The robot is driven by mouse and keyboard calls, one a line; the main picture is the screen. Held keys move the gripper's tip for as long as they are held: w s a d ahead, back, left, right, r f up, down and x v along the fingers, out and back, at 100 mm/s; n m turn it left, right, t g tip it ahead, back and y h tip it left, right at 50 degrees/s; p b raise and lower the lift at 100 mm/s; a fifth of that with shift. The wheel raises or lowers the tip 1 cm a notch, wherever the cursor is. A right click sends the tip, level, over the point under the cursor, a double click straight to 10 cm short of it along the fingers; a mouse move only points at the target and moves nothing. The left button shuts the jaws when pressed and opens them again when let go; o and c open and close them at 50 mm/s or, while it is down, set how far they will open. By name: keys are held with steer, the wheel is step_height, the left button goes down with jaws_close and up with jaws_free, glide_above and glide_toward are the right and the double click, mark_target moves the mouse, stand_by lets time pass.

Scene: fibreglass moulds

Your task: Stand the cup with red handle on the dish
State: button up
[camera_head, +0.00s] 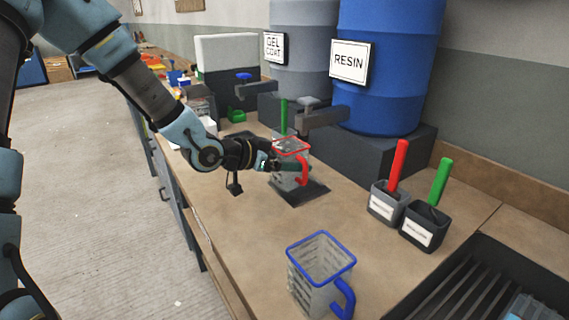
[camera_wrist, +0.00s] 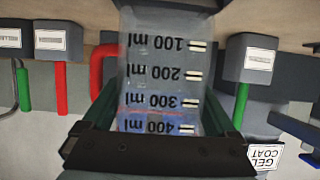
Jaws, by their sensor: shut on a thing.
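The cup with red handle (camera_head: 292,148) is a clear, square measuring cup with a red rim. It is upright in the head view, and its handle points to the right. My gripper (camera_head: 274,163) is shut on its side. In the wrist view the cup (camera_wrist: 160,70) shows upside down, with its scale between my fingers (camera_wrist: 155,135). The dish, a dark flat square (camera_head: 312,191), lies directly under the cup. The cup's base overlaps the dish in view; I cannot tell whether they touch.
A blue-rimmed cup (camera_head: 321,262) stands at the front. Two labelled holders with a red stick (camera_head: 398,165) and a green stick (camera_head: 440,181) stand at right. The bench between is clear.

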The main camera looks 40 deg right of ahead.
steer(key=shift+s+d+f+b, duration=0.15)
steer(key=shift+d+b, duration=0.2)
steer(key=shift+d, duration=1.4)
steer(key=shift+f+b, duration=0.65)
steer(key=shift+f, duration=0.2)
steer(key=shift+f, duration=0.3)
steer(key=o, duration=1)
steer(key=shift+a, duration=0.15)
